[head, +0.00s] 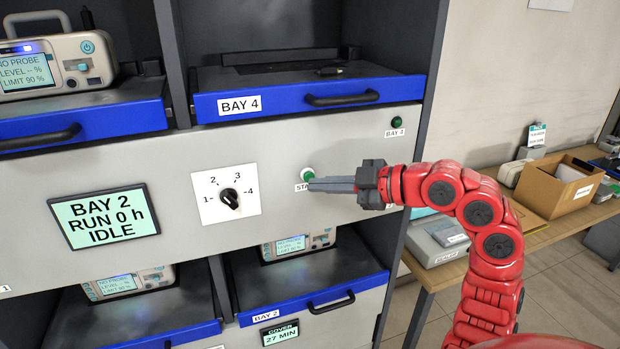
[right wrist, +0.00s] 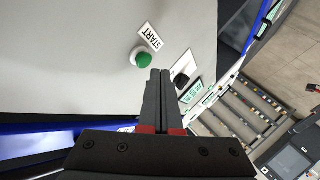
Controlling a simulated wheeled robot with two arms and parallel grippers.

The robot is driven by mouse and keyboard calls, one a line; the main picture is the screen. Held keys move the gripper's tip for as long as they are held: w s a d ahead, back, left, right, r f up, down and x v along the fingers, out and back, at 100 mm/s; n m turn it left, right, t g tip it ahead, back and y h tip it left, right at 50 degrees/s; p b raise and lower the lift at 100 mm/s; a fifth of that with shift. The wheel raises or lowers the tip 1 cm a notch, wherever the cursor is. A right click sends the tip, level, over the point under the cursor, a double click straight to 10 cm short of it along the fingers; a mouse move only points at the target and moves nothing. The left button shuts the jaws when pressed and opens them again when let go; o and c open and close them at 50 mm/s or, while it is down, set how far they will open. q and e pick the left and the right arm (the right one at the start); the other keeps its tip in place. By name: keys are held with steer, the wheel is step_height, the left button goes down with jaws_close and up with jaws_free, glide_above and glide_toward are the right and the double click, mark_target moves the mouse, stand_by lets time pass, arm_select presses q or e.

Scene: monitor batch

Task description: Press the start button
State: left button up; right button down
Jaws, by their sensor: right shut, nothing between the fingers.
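The green start button (head: 308,173) sits in a white ring on the grey panel, with a START label partly hidden behind my fingers. It also shows in the right wrist view (right wrist: 144,60), with its label (right wrist: 151,36) beside it. My right gripper (head: 312,185) is shut and empty. Its fingertips point left across the panel, just below the button in the head view. In the right wrist view the fingertips (right wrist: 161,73) end close beside the button, not over it. I cannot tell how far they stand off the panel. My left gripper is not in view.
A black dial (head: 229,198) marked 1 to 4 is left of the button. A display (head: 105,219) reads BAY 2, RUN 0 h, IDLE. Blue-fronted shelves (head: 285,102) lie above and below the panel. A table with a cardboard box (head: 558,187) stands at right.

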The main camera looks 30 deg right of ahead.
stand_by(0.6)
steer(key=shift+w+p, duration=0.2)
steer(key=shift+p, duration=0.3)
steer(key=shift+w+p, duration=0.2)
steer(key=shift+p, duration=0.25)
steer(key=shift+d, duration=0.1)
stand_by(0.3)
steer(key=shift+p, duration=0.5)
